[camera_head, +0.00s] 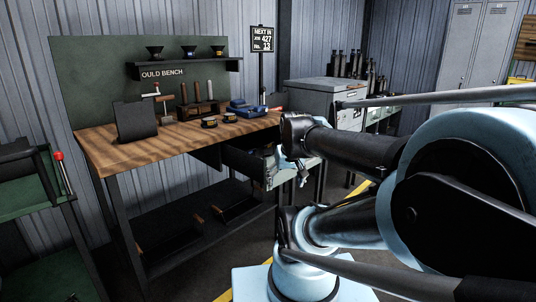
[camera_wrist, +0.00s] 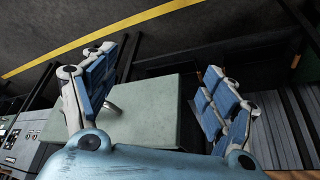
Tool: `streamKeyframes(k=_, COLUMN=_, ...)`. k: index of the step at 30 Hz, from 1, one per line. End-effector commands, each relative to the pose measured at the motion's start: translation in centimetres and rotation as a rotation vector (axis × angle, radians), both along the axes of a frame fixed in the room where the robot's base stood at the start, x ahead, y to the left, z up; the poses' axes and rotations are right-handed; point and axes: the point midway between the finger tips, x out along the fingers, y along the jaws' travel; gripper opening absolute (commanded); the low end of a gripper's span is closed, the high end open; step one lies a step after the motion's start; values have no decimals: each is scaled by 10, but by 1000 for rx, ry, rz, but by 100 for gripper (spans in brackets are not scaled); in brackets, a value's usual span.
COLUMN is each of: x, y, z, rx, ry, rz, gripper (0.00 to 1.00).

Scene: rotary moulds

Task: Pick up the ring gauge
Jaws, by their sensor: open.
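My gripper (camera_wrist: 157,92) is open in the wrist view, its two blue-padded fingers wide apart with nothing held between them. In the head view my gripper (camera_head: 293,168) is small and partly hidden by my arm, in front of the pulled-out drawer (camera_head: 240,161) under the bench's right end. A pale green flat panel (camera_wrist: 150,120) lies beyond the fingers in the wrist view. A small curved metal piece (camera_wrist: 112,106) shows on it beside the left finger, partly hidden. I cannot make out the ring gauge for certain in either view.
The wooden bench (camera_head: 135,152) carries a dark upright plate (camera_head: 135,120), small dark round pieces with yellow (camera_head: 209,122), hand tools (camera_head: 197,108) and blue blocks (camera_head: 246,109). A grey cabinet (camera_head: 325,98) stands right of it. A green cart (camera_head: 35,213) is at left.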

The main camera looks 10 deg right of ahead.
Motion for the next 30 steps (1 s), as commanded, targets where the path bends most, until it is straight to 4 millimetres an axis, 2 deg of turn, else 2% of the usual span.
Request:
streamKeyframes(k=3, x=31, y=0, z=24, rx=3, ry=-83, rz=-3, gripper=78)
streamKeyframes(k=9, x=73, y=0, z=58, rx=7, ry=-203, rz=-9, gripper=78)
streamKeyframes(k=17, x=87, y=-1, z=68, rx=124, ry=-162, rz=-196, gripper=78)
streamKeyframes(k=25, x=116, y=-3, z=85, rx=292, ry=-101, rz=-479, gripper=78)
streamKeyframes(k=30, x=151, y=-6, z=100, rx=463, ry=-29, rz=-796, gripper=78)
